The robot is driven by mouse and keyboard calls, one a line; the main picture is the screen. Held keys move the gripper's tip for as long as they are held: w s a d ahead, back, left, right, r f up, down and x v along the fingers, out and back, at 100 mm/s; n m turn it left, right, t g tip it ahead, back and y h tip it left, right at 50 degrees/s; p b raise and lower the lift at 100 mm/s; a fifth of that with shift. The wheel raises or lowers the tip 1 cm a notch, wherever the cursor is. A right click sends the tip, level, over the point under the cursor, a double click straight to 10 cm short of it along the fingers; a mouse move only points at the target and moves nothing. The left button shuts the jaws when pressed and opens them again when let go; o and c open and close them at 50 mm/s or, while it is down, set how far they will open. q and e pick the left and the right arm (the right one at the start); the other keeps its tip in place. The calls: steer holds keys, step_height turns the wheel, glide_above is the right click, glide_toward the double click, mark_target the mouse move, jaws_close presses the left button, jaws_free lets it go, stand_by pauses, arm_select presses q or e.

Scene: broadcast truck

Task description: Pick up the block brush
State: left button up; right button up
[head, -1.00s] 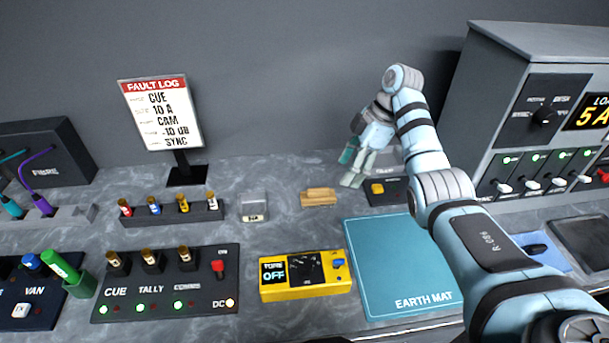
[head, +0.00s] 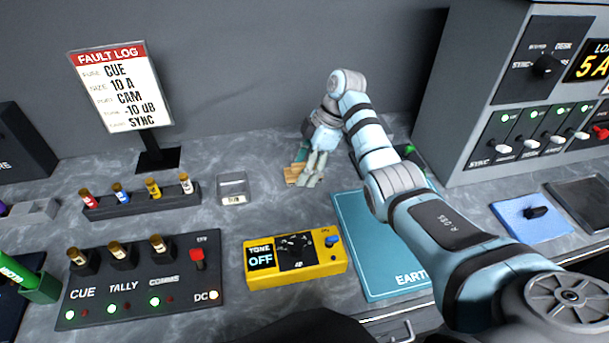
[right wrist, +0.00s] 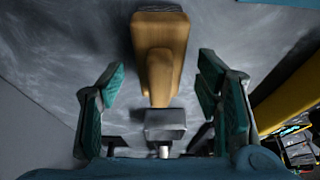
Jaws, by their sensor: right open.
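The block brush (head: 291,176) is a small wooden block lying on the grey counter, partly hidden behind my right gripper (head: 309,176) in the head view. In the right wrist view the brush (right wrist: 160,48) is tan with a narrower raised grip. It lies ahead of and between the two teal fingers of my right gripper (right wrist: 163,100). The fingers are open, with clear space on both sides of the brush. I see no contact with it. My left gripper is not in view.
A small clear-lidded box (head: 233,188) stands left of the brush, and a fuse rack (head: 142,198) beyond it. A yellow tone box (head: 295,257) sits in front. A teal earth mat (head: 360,240) lies to the right, partly under my arm. A grey equipment cabinet (head: 459,90) stands at the right.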

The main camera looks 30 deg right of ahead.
mark_target(295, 164)
steer(key=shift+a+f, duration=0.15)
steer(key=shift+f, duration=0.2)
steer(key=c, duration=1.3)
step_height(295, 164, up, 7)
steer(key=shift+w+f+p, duration=0.1)
steer(key=shift+p, duration=0.5)
step_height(295, 164, up, 4)
steer(key=p, duration=0.2)
steer(key=shift+f+p, duration=0.15)
steer(key=shift+p, duration=0.15)
steer(key=shift+f, duration=0.1)
steer(key=shift+f, duration=0.1)
steer(key=o, duration=0.5)
steer(key=c, duration=0.3)
